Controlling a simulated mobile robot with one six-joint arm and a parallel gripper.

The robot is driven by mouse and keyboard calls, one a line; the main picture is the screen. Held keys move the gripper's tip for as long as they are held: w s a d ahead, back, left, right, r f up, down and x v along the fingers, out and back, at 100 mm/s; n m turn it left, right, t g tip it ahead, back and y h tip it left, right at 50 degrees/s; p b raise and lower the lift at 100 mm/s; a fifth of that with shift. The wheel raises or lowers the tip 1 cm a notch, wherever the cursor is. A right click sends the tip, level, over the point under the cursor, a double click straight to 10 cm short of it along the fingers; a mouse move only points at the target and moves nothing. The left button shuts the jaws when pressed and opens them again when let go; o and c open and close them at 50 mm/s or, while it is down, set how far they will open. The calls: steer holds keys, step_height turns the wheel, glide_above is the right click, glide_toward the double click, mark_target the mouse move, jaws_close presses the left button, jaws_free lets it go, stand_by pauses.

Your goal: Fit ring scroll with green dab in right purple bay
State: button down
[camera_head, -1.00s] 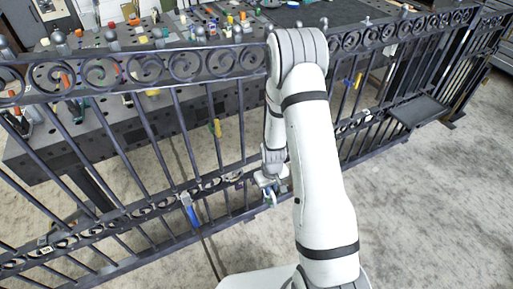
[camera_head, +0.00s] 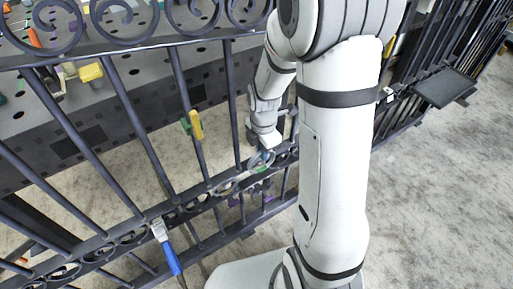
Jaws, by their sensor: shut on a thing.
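My gripper (camera_head: 264,148) is at the lower scroll band of the dark iron gate (camera_head: 145,150), just left of my upright white arm. It is shut on a small ring scroll (camera_head: 261,160), pale bluish-grey with a hint of green. The ring is at the band, overlapping it in the picture; I cannot tell whether it sits in a bay or in front of it. Another pale ring (camera_head: 225,188) shows in the band to its left. Small purple marks (camera_head: 234,201) show below the band; which bay they belong to is unclear. My arm hides the band to the right.
A yellow-and-green clamp (camera_head: 195,125) is on a gate bar. A blue-handled tool (camera_head: 168,250) hangs at the lower band on the left. A dark shelf (camera_head: 445,87) juts from the gate at right. A perforated workbench (camera_head: 90,105) stands behind. The floor at right is clear.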

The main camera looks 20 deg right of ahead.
mark_target(262, 163)
steer(key=shift+f+b, duration=3.45)
steer(key=shift+f, duration=1.05)
steer(key=shift+f+b, duration=0.35)
steer(key=shift+f, duration=0.1)
steer(key=shift+f+b, duration=0.9)
steer(key=shift+f, duration=0.6)
steer(key=c, duration=1.4)
jaws_free()
steer(key=shift+r, duration=0.15)
step_height(262, 163, up, 8)
steer(key=p, duration=0.3)
steer(key=shift+f, duration=0.2)
